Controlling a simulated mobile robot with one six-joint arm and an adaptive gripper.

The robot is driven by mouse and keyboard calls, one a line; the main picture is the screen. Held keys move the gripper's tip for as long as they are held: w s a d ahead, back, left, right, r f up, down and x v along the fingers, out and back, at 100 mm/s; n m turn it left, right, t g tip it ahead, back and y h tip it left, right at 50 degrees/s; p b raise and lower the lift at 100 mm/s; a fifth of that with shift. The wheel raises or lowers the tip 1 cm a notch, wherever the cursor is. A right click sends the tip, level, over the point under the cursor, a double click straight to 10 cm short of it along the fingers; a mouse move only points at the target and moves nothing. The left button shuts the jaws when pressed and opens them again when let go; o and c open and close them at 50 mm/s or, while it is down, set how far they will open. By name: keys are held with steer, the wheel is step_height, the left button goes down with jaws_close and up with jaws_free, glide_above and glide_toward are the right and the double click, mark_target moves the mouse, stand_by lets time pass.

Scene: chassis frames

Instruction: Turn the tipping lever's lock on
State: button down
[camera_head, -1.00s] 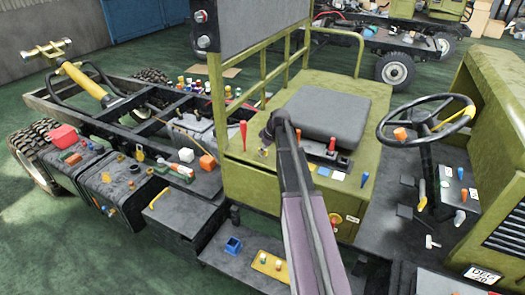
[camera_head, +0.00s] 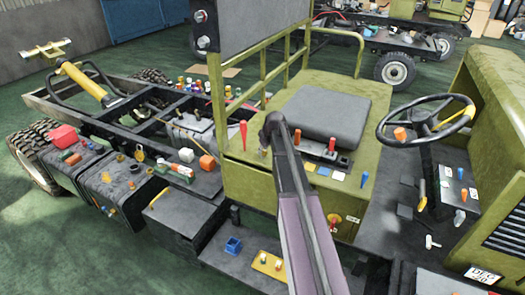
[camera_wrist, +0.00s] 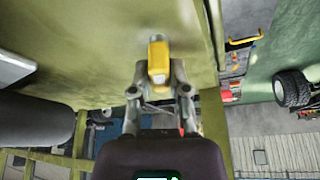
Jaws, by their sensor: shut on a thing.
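In the wrist view, my gripper (camera_wrist: 159,84) is shut on a small yellow block-shaped part (camera_wrist: 157,52), with one grey finger on each side. A green panel lies behind the part. I cannot tell whether this part is the lock of the tipping lever. In the head view my arm hides the gripper and the part. A red lever (camera_head: 243,134) stands upright on the green seat box (camera_head: 240,178), left of my arm.
A green rail (camera_head: 262,75) rises behind the seat box. The steering wheel (camera_head: 425,120) is at the right. A dark step (camera_head: 215,258) with a blue cup (camera_head: 233,245) is low in front. Several small coloured objects lie on the chassis at left.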

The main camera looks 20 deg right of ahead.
steer(key=m+h, duration=0.1)
steer(key=m, duration=0.2)
steer(key=m+h, duration=0.1)
steer(key=m, duration=0.3)
steer(key=shift+s+h, duration=0.1)
steer(key=shift+h, duration=0.3)
steer(key=m+h, duration=0.1)
steer(key=m, duration=0.2)
steer(key=m+g, duration=0.1)
steer(key=m, duration=0.2)
steer(key=shift+g+h, duration=0.3)
steer(key=shift+h, duration=0.1)
steer(key=shift+m, duration=0.3)
steer(key=c, duration=0.6)
jaws_free()
